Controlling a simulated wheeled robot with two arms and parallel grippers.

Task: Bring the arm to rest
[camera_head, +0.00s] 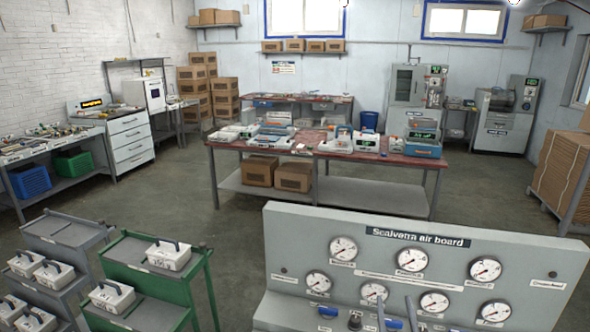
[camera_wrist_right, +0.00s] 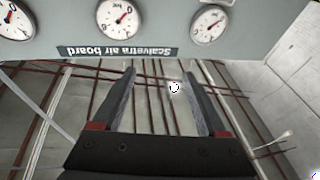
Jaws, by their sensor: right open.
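My right gripper (camera_head: 394,299) shows at the bottom edge of the head view as two thin grey fingers, apart, in front of the grey Scalvetra air board (camera_head: 280,234). In the right wrist view the same gripper (camera_wrist_right: 160,75) is open, with nothing between its two dark fingers. The air board (camera_wrist_right: 62,30) appears upside down there, beyond the fingertips. I cannot tell from these views whether the fingers touch the board. My left gripper is not in view.
The board carries several round gauges (camera_head: 411,260) and blue-handled parts (camera_head: 328,311). A green cart (camera_head: 125,254) with white boxes stands left. A red-topped workbench (camera_head: 300,155) stands behind; open floor (camera_head: 160,195) lies between. Stacked cardboard (camera_head: 562,180) stands right.

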